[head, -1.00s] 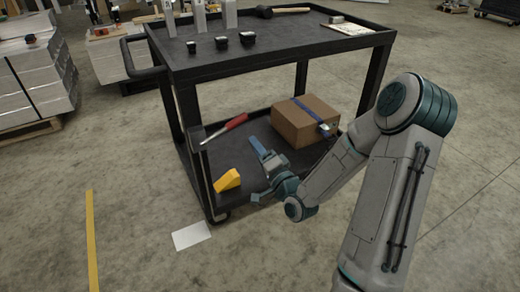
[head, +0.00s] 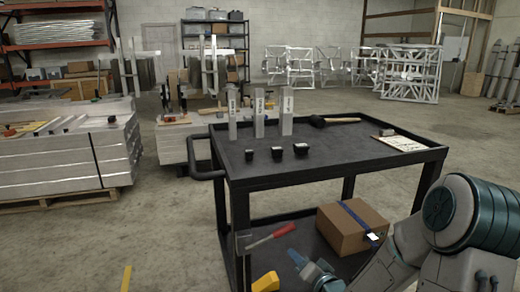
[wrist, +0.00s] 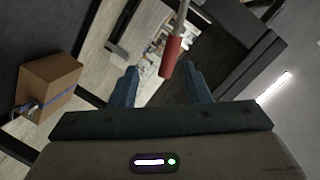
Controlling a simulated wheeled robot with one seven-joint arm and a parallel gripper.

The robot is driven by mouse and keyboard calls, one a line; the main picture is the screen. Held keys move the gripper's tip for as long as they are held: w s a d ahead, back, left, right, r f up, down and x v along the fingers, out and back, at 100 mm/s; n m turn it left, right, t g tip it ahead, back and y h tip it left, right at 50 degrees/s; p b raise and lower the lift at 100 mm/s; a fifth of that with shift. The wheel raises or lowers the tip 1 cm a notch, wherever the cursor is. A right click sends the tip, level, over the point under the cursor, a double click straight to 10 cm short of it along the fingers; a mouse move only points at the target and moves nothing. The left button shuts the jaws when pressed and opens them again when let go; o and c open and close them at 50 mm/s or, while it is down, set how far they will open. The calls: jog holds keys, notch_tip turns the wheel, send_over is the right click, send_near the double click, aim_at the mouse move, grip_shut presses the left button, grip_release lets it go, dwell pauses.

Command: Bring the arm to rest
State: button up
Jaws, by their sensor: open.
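My gripper (head: 308,266) is low beside the cart's lower shelf, between a yellow wedge (head: 266,282) and a cardboard box (head: 352,228). In the wrist view its two fingers (wrist: 161,78) are spread with nothing held between them. A red-handled hammer (head: 272,236) lies at the lower shelf's left side. Its red handle (wrist: 171,57) shows beyond the fingers in the wrist view, apart from them as far as I can tell. My arm is bent and reaches in from the lower right of the head view.
The black cart (head: 330,162) carries three metal blocks, three small black items, a mallet (head: 335,121) and a clipboard (head: 398,145) on top. The box (wrist: 48,84) sits left in the wrist view. Stacked aluminium sheets (head: 70,158) stand at left. Floor right of the cart is open.

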jog(key=s+d+r+n+g+h+p, duration=0.2)
jog(key=s+r+g+h+p, duration=0.15)
jog(key=r+p, duration=0.45)
jog(key=s+d+r+n+g+h+p, duration=0.25)
jog(key=s+r+p, duration=0.3)
jog(key=r, duration=0.55)
jog(key=s+a+r+n+g+p, duration=0.1)
jog(key=s+r+g+p, duration=0.5)
jog(key=s+r+p, duration=0.5)
jog(key=s+r, duration=0.5)
jog(key=r, duration=0.1)
jog(key=shift+a, duration=0.35)
